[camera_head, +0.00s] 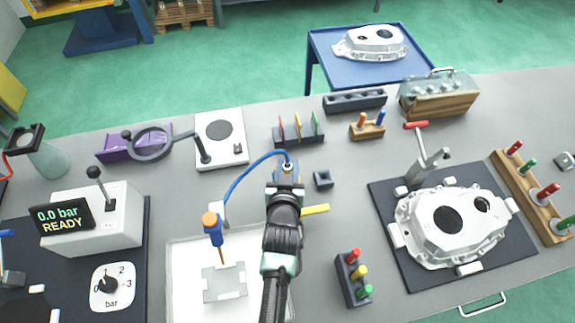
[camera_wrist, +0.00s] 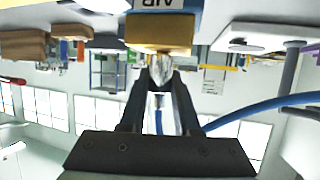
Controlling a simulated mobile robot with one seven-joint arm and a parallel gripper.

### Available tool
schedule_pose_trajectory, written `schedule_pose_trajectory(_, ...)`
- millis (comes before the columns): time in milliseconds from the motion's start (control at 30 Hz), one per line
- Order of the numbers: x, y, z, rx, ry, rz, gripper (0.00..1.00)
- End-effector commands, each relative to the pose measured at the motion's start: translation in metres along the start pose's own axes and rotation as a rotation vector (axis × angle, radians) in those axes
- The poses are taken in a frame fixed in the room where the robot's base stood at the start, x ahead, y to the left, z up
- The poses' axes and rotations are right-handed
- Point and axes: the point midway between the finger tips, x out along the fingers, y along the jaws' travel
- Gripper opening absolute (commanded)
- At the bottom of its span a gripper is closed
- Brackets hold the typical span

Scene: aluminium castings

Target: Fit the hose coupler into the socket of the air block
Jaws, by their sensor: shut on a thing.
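My gripper (camera_wrist: 160,82) is shut on the silver hose coupler (camera_wrist: 161,72), which sits between the two dark fingers. The air block (camera_wrist: 162,28) is right at the fingertips in the wrist view, with a blue body, a brass part and an AIR label upside down. The coupler's end meets the brass part; I cannot tell how deep it sits, and the socket is hidden. In the head view the air block (camera_head: 289,180) is partly hidden by my wrist. The blue hose (camera_head: 245,172) arches from above the block to the left.
A white tray (camera_head: 182,270) with a blue-and-orange tool (camera_head: 213,230) is left of my arm. A small dark block (camera_head: 323,179) and a rack of coloured pegs (camera_head: 353,278) are to the right. A casting (camera_head: 450,228) lies on a dark mat farther right.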

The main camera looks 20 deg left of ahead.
Motion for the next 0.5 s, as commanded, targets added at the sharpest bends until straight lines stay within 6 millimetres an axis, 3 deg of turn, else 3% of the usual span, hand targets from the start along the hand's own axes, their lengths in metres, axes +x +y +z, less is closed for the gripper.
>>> schedule_pose_trajectory(67,0.0013,0.0001,0.0025,0.0,0.001,0.0,0.0)
schedule_pose_trajectory(100,0.0009,0.0,0.0013,0.0,0.001,0.0,0.36)
schedule_pose_trajectory(267,0.0007,0.0,0.0011,0.0,0.001,0.0,0.65)
schedule_pose_trajectory(500,0.0006,0.0,0.0018,0.0,-0.001,0.0,0.66)
